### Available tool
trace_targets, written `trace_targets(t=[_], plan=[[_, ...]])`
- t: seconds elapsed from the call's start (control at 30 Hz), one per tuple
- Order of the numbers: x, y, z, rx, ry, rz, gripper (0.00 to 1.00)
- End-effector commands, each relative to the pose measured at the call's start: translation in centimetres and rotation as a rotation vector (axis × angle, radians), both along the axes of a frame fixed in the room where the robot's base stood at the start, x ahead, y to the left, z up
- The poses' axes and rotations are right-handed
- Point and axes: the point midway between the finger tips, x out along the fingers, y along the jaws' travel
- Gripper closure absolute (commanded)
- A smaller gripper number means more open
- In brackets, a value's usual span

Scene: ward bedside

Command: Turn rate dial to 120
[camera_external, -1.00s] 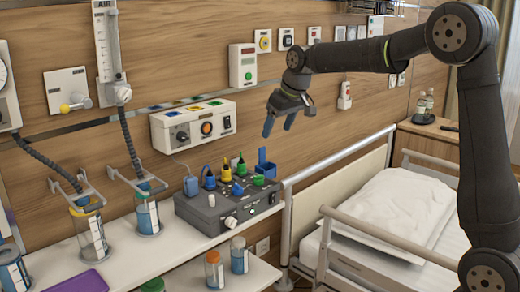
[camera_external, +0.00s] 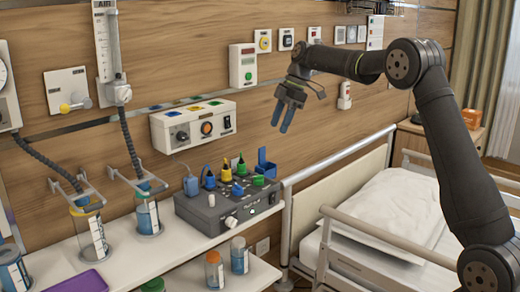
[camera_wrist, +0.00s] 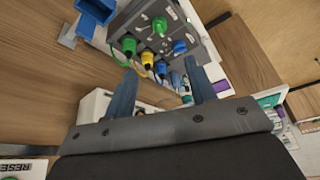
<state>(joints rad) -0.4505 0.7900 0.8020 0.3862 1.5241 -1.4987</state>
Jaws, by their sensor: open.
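A grey control box (camera_external: 196,214) stands on the white shelf, with a white knob (camera_external: 231,222) on its front and several coloured plugs on top. My gripper (camera_external: 281,119) hangs in the air above and to the right of the box, fingers pointing down, open and empty. In the wrist view, the box (camera_wrist: 195,38) appears beyond the open fingers of my gripper (camera_wrist: 162,68), with green, yellow and blue plugs visible.
A blue holder (camera_external: 266,166) stands at the box's back right. A wall unit (camera_external: 165,137) with knobs is above the shelf. Jars (camera_external: 148,216) stand left of the box and small bottles (camera_external: 239,256) on the lower shelf. A bed rail (camera_external: 340,160) lies to the right.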

Motion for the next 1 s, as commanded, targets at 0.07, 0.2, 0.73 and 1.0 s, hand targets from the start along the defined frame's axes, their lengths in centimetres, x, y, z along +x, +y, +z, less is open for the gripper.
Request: trace_targets(t=[0.07, 0.2, 0.73, 1.0], plan=[[0.1, 0.0, -0.1, 0.007, -0.002, 0.023, 0.49], [-0.1, 0.4, -1.2, 0.007, 0.001, 0.031, 0.49], [-1.8, 4.3, -11.5, 0.006, 0.000, 0.029, 0.49], [-2.3, 5.8, -15.2, 0.007, -0.001, 0.028, 0.49]])
